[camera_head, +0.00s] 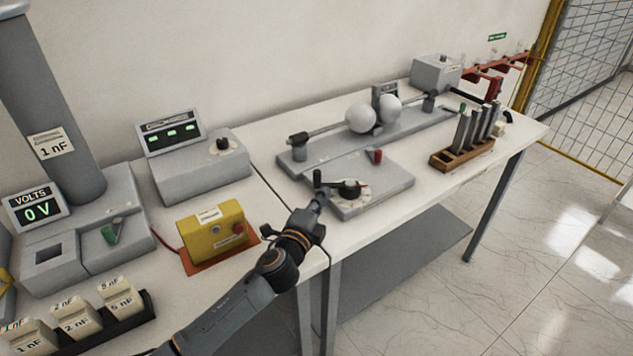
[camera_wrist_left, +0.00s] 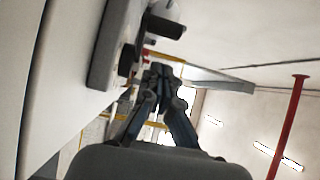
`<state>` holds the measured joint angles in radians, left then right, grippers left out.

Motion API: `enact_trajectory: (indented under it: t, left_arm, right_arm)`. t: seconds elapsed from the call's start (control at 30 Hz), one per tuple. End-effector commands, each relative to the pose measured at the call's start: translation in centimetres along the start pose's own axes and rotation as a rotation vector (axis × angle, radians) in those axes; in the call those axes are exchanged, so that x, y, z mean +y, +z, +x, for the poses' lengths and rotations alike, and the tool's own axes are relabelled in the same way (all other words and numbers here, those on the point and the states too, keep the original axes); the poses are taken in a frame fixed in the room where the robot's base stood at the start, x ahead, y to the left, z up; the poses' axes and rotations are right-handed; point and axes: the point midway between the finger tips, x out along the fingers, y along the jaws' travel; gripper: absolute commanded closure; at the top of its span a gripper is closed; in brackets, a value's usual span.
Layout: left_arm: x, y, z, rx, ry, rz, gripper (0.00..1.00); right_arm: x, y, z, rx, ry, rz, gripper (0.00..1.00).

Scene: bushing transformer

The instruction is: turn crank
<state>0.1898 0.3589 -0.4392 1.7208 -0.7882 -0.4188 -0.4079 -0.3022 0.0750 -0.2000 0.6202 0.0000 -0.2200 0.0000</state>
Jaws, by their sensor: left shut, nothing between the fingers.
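The crank (camera_head: 349,188) is a dark hub on a pale dial with a short arm and an upright black handle (camera_head: 317,178) at its left end. It sits on the low grey base of the sphere-gap device (camera_head: 385,195). My left gripper (camera_head: 319,194) is shut and empty, at the front left edge of that base, close to the crank handle. In the left wrist view, the shut fingertips (camera_wrist_left: 158,73) are near a dark cylindrical part (camera_wrist_left: 165,22) beside the grey base (camera_wrist_left: 105,50). I cannot tell whether they touch it. My right gripper is not in view.
Two white spheres (camera_head: 375,115) stand behind the crank. A yellow box (camera_head: 212,232) with a red button is to the left. A wooden rack (camera_head: 462,153) of grey rods is to the right. The white table (camera_head: 430,185) is bare between the base and rack.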

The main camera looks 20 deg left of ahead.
Motion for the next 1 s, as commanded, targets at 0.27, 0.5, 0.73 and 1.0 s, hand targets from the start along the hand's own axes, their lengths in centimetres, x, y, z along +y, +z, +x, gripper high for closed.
enact_trajectory:
  t: [0.27, 0.5, 0.73, 1.0]
  left_arm:
    - [-0.1, 2.3, 3.1, -0.001, 0.001, 0.000, 1.00]
    - [0.0, 2.9, 3.7, 0.000, 0.001, -0.002, 1.00]
    - [0.1, 2.9, 3.6, 0.000, 0.001, -0.002, 1.00]
    - [0.1, 2.9, 3.6, 0.000, 0.001, -0.002, 1.00]
  right_arm:
    - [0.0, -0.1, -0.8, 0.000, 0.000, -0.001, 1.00]
    - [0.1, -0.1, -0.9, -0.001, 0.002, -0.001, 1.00]
    - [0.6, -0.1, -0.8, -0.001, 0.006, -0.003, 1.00]
    - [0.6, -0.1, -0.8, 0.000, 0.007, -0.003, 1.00]
